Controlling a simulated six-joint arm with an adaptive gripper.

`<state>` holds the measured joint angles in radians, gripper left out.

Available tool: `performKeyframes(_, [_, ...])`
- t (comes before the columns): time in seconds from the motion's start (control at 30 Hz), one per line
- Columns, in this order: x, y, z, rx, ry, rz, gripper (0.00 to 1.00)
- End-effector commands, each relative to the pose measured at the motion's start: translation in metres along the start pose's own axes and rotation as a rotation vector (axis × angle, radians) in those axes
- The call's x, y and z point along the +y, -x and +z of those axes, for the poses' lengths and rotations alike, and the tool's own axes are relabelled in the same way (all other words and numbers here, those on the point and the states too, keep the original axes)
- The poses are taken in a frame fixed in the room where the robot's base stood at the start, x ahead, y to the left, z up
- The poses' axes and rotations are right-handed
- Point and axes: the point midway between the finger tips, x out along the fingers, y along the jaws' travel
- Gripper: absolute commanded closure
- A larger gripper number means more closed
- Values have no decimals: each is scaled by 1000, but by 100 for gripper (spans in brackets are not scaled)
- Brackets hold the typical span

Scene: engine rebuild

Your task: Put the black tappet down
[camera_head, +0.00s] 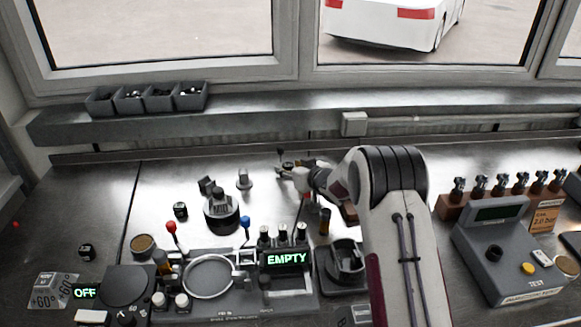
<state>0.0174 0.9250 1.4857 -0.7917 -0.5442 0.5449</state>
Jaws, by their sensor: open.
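My gripper (284,172) is open above the metal table, at the far end of my arm, and points left. A small dark piece (281,153) shows just beyond its fingertips; it may be the black tappet, but it is too small to be sure. I cannot tell whether it touches the fingers or the table. My wrist and arm hide the table to the right of the gripper.
A grey metal cone (244,181) stands left of the gripper, with a dark round device (221,212) nearer. An injector rack (480,203) and tester (508,254) stand right. Small bins (146,98) sit behind.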

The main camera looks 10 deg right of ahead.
Motion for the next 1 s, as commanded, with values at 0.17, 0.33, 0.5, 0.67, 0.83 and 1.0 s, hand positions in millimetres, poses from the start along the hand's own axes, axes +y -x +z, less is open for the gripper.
performKeyframes(0.17, [1, 14, -2, 3, -1, 1, 58])
performKeyframes(0.33, [2, 31, -4, 7, -2, 3, 58])
performKeyframes(0.5, [1, 48, -5, 9, -1, 1, 58])
performKeyframes(0.67, [1, 59, -26, 13, 3, 1, 58])
performKeyframes(0.83, [1, 68, -48, 13, 3, 1, 58])
performKeyframes(1.0, [1, 75, -63, 13, 1, 1, 58])
